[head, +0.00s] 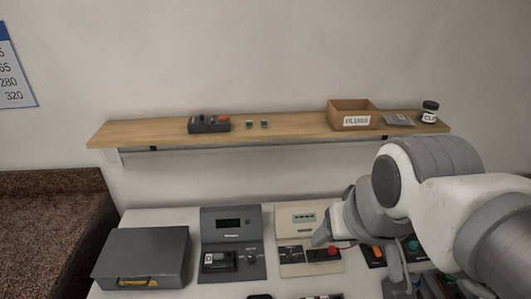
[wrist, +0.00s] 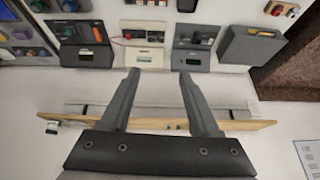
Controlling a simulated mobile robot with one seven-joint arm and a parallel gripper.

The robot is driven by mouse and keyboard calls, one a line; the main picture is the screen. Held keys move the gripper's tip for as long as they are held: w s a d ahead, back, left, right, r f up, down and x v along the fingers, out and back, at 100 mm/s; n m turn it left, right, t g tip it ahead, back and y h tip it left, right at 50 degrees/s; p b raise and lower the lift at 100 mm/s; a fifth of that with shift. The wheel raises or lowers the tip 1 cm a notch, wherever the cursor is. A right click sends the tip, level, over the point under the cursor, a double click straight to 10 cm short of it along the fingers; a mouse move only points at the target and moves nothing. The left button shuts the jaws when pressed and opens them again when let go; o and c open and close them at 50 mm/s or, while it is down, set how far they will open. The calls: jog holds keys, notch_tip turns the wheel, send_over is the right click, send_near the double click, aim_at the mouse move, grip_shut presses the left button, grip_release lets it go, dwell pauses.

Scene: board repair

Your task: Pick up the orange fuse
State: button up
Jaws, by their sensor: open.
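A small orange piece (head: 378,250), which looks like the orange fuse, sits on a dark device (head: 371,260) at the right of the table, partly behind my arm. In the wrist view, the orange piece (wrist: 97,33) shows on the dark device (wrist: 84,54) at upper left. My gripper (wrist: 160,76) is open and empty, its two fingers apart. In the wrist view the orange piece lies to the left of and beyond the fingertips, not between them. In the head view my arm hides much of the right side of the table.
A cream device (head: 304,222) with a red part, a grey device (head: 231,240) and a grey box (head: 142,255) stand leftward on the table. The wall shelf (head: 285,127) bears an open box (head: 352,113), a jar (head: 430,110) and small parts. Several coloured parts (wrist: 22,34) lie at the wrist view's left.

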jog(key=w+f+m+g+b, duration=0.1)
jog(key=w+f+m+b, duration=0.3)
jog(key=f, duration=0.9)
jog(key=w+f+m+g+b, duration=0.2)
jog(key=w+f+m+b, duration=0.3)
jog(key=f, duration=0.9)
jog(key=w+f+m+g+b, duration=0.2)
jog(key=w+f+m+b, duration=0.2)
jog(key=f+m+b, duration=0.4)
jog(key=shift+w+a+f+m+b, duration=0.15)
jog(key=shift+f+b, duration=0.55)
jog(key=shift+f, duration=0.95)
jog(key=shift+w+f+m+b, duration=0.2)
jog(key=shift+f+b, duration=0.45)
jog(key=shift+f, duration=0.95)
jog(key=shift+w+a+f+b, duration=0.15)
jog(key=shift+f+b, duration=0.4)
jog(key=shift+f, duration=1)
jog(key=shift+a+f+b, duration=0.1)
jog(key=shift+f+b, duration=0.4)
jog(key=shift+f, duration=1)
grip_shut()
